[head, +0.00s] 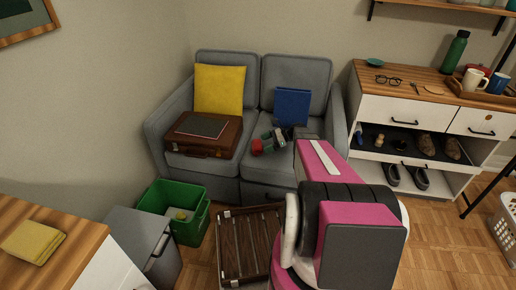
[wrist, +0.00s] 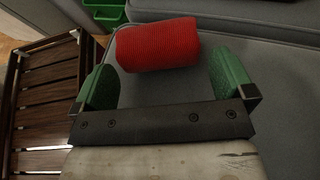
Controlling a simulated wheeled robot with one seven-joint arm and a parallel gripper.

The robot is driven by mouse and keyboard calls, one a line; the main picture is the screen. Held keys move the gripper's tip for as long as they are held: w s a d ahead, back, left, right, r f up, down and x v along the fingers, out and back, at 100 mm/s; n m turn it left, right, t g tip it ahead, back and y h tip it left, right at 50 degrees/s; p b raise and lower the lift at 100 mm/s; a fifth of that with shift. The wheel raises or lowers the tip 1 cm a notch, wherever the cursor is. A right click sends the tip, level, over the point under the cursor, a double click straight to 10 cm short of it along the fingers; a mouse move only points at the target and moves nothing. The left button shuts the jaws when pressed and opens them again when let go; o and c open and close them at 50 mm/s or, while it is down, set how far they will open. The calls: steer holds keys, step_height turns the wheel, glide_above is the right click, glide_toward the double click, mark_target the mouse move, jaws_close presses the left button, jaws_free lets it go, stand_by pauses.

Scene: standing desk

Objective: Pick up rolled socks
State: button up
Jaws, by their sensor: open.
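The rolled socks (wrist: 158,45) are a red ribbed roll lying on the grey sofa seat. In the head view the red roll (head: 257,147) shows on the seat, partly hidden by my gripper (head: 274,140). In the wrist view my gripper (wrist: 165,75) is open, with its green fingers spread apart. The roll lies just beyond the fingertips, shifted toward the left finger, its left end near that fingertip. Nothing is held. Whether the left finger touches the roll, I cannot tell.
A slatted wooden rack (head: 248,250) and a green bin (head: 187,232) stand in front. A shoe cabinet (head: 390,110) is at right.

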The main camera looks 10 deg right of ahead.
mark_target(263, 144)
steer(key=x, duration=0.5)
steer(key=shift+s+r, duration=0.1)
steer(key=c, duration=0.6)
steer(key=shift+r, duration=0.15)
